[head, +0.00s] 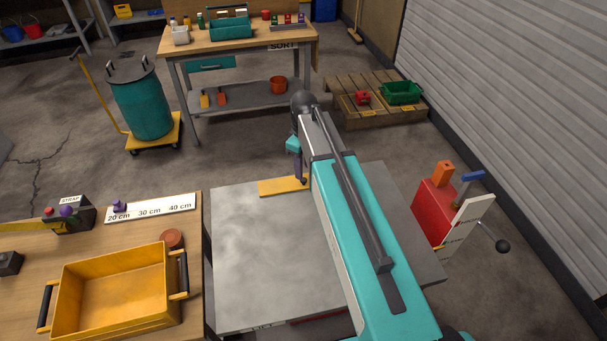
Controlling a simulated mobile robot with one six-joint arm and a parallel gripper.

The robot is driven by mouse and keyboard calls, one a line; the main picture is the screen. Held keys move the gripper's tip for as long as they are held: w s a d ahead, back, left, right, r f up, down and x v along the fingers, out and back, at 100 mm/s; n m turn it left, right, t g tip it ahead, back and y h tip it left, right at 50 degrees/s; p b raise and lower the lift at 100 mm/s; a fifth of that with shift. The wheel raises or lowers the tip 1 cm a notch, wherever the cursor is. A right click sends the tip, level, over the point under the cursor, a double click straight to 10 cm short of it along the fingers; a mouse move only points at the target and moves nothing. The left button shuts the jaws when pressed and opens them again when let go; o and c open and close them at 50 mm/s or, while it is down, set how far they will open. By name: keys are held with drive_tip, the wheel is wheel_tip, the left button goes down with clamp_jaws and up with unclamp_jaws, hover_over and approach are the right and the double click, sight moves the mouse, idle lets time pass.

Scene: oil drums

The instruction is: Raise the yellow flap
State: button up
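My gripper (302,181) is small and dark at the strip's right end. I cannot tell whether it touches the strip or is open or shut. My arm hides part of the tabletop to the right of the strip.
A wooden bench with a yellow tray (115,290) and a ruler board (150,208) is on the left. A red box (436,208) with levers stands at the right. Behind are a workbench (240,40), a teal drum (142,103) and a pallet (375,118). The grey top's left part is clear.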

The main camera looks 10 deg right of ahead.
sight(303, 180)
drive_tip(key=shift+f+p, duration=0.45)
drive_tip(key=shift+f, duration=1.8)
drive_tip(key=shift+c, duration=0.2)
drive_tip(key=shift+a, duration=0.1)
clamp_jaws()
